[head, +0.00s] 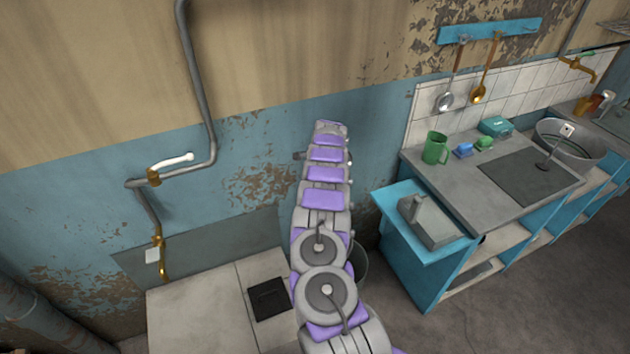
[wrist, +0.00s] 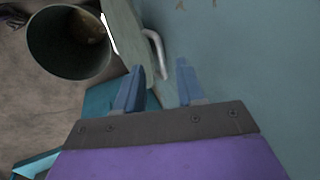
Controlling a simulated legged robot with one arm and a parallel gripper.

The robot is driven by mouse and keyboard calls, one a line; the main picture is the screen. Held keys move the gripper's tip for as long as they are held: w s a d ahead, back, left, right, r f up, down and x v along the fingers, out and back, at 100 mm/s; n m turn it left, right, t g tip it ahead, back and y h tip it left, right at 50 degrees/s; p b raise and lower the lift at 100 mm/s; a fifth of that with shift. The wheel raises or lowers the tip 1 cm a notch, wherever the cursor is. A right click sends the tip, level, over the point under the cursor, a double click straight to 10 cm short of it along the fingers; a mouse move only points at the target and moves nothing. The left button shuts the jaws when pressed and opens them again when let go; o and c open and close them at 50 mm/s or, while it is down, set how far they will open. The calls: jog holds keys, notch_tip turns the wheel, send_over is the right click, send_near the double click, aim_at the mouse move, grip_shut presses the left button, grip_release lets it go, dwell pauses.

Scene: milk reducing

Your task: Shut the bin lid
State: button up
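The bin (wrist: 68,48) shows in the wrist view at the upper left as a dark, round, open-mouthed container with something brownish inside. A grey-green panel with a bent metal handle (wrist: 158,50) stands beside the bin's mouth. It looks like the raised lid, but its join to the bin is not clear. My gripper (wrist: 160,66) is open, its two blue fingers apart. The handle's lower end shows beyond the gap between them; I cannot tell whether they touch. In the head view, a sliver of the bin (head: 360,263) shows behind my arm, and the gripper's fingers cannot be made out.
A blue wall with pipes (head: 207,110) is behind my arm. A counter (head: 480,175) holding a green mug (head: 436,148) stands to the right, with a blue cabinet (head: 405,265) at its near end. A low grey block (head: 195,310) is at the lower left. Floor is clear at lower right.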

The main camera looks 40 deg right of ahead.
jog(key=b+x, duration=0.1)
jog(key=x, duration=0.4)
jog(key=shift+a+f, duration=0.15)
jog(key=shift+f, duration=0.05)
jog(key=shift+w+f, duration=0.15)
jog(key=shift+f, duration=0.1)
jog(key=shift+w+f+b, duration=0.15)
jog(key=shift+f+b, duration=0.1)
jog(key=shift+b, duration=0.05)
jog(key=shift+a, duration=0.15)
jog(key=c, duration=0.4)
grip_shut()
